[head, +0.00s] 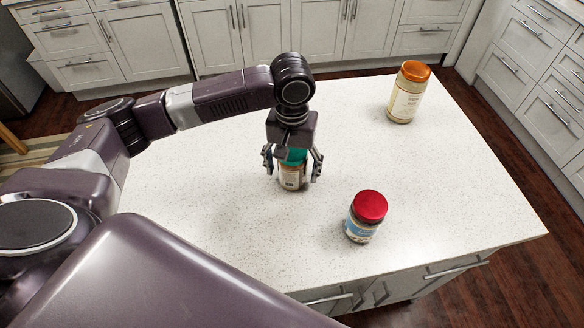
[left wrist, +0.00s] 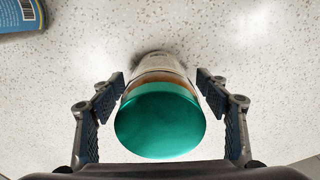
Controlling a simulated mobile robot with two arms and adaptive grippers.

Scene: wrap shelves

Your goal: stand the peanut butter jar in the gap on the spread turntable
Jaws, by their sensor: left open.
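A jar with a green lid (head: 292,183) and a pale label with brown showing stands upright on the white counter. My left gripper (head: 292,174) points down over it, with a finger on each side. In the left wrist view its green lid (left wrist: 160,122) fills the space between the open fingers; gaps show beside the jar. A jar with a red lid (head: 363,216) and blue label stands nearer, to the right. A taller jar with an orange lid (head: 407,94) stands at the far right. I cannot read which is peanut butter. No turntable is in view. My right gripper is not in view.
The speckled white counter (head: 215,200) is otherwise clear around the jars. Its right edge drops to a wooden floor (head: 505,150). White cabinets line the back and right. A blue label (left wrist: 22,14) shows at the wrist view's upper left corner.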

